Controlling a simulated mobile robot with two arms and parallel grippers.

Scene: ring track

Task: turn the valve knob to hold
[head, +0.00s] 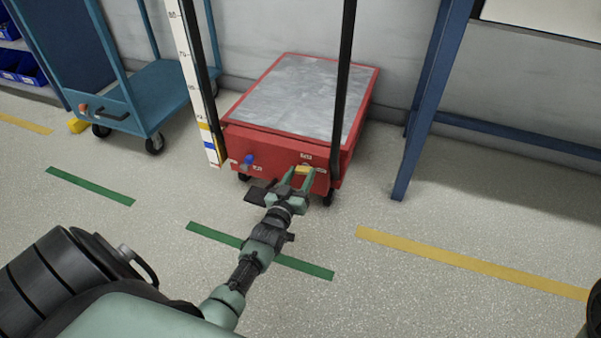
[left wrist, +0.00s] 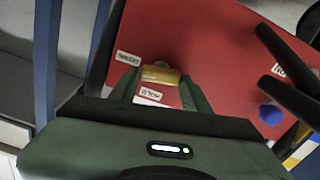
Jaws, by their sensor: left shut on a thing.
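The yellow valve knob (head: 303,169) is on the front face of the red lift cart (head: 262,143). My left gripper (head: 300,174) is shut on this knob, one finger on each side. In the left wrist view the knob (left wrist: 160,75) sits between the green fingers of the left gripper (left wrist: 160,88). Small white labels are beside the knob, one (left wrist: 128,58) and another (left wrist: 150,94); their print is too small to read surely. My right gripper is out of view.
A blue knob (head: 248,159) is to the left on the same red face. A white scale strip (head: 197,80) stands at the cart's left. A teal trolley (head: 150,90) is further left, a blue frame leg (head: 412,150) to the right. The floor in front is clear, with painted stripes.

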